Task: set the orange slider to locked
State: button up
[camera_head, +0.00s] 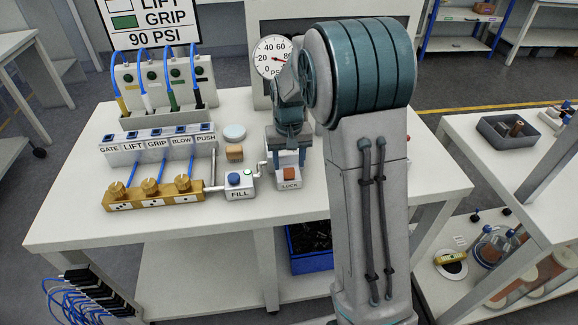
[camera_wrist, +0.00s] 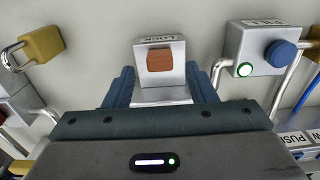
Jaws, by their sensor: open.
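The orange slider (camera_head: 289,173) sits on a small grey box marked LOCK (camera_head: 289,184) on the white table. In the wrist view the slider (camera_wrist: 160,60) shows as an orange-brown block on the LOCK box (camera_wrist: 178,76), its label upside down at the top. My gripper (camera_head: 288,157) is just behind the slider in the head view, pointing down. In the wrist view my gripper (camera_wrist: 163,90) has its blue fingers apart, to either side of the box's near part, with nothing held. I cannot tell whether the fingers touch the box.
The FILL box (camera_head: 239,184), with a blue button and a lit green light, stands close left of the LOCK box and joins a pipe. A brass valve block (camera_head: 152,193) is farther left. A yellow padlock (camera_wrist: 40,46) shows left in the wrist view.

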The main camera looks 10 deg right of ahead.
aim_at(287, 160)
jog(key=shift+f, duration=1.5)
jog(key=shift+c, duration=0.3)
grip_shut()
jog(key=shift+w, duration=1.4)
jog(key=shift+o, duration=0.3)
grip_release()
jog(key=shift+r, duration=0.1)
notch_tip(287, 160, up, 14)
jog(key=shift+b, duration=0.4)
jog(key=shift+s, duration=0.1)
